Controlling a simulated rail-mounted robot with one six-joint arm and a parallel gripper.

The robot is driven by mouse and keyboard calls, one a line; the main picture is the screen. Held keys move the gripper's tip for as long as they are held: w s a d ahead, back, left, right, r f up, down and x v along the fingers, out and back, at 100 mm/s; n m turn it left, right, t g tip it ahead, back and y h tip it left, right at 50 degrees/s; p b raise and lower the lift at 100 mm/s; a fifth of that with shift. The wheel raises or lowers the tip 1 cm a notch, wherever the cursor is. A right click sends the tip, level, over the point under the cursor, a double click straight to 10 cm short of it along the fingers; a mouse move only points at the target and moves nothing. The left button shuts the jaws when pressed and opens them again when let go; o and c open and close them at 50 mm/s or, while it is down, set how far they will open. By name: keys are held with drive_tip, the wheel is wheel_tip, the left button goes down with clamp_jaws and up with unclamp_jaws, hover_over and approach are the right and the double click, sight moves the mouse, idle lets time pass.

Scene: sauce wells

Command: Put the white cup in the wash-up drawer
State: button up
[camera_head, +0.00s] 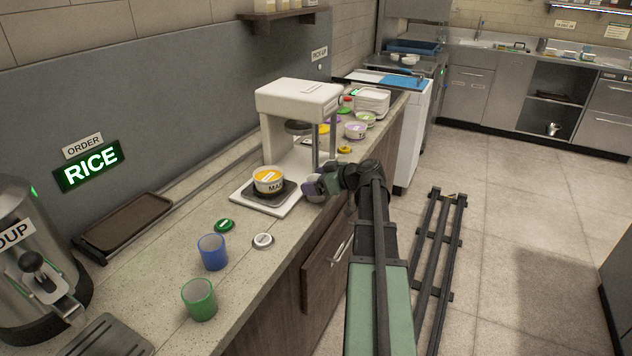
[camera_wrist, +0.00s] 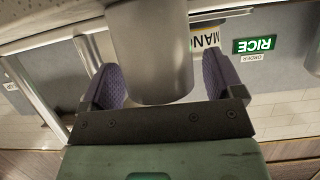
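My gripper (camera_head: 314,188) is at the counter's front edge, beside the white machine's base. In the wrist view its two purple fingers (camera_wrist: 165,80) stand on either side of a pale grey-white cylinder (camera_wrist: 152,45), which looks like the white cup. A thin gap seems to show at the right finger, so I cannot tell whether they press on it. In the head view my gripper hides most of the cup. A wooden drawer front (camera_head: 322,272) with a metal handle (camera_head: 343,248) is below the counter and looks shut. I see no wash-up label on it.
A labelled tub (camera_head: 268,180) sits on the white machine (camera_head: 297,100), left of my gripper. A blue cup (camera_head: 212,252), a green cup (camera_head: 199,299) and lids (camera_head: 263,241) stand on the near counter. Several small bowls (camera_head: 355,130) are behind.

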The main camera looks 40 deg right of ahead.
drive_tip(key=shift+r+p, duration=0.35)
drive_tip(key=p+v, duration=0.4)
drive_tip(key=v, duration=0.8)
drive_tip(key=shift+a+f, duration=0.15)
drive_tip(key=shift+f, duration=0.05)
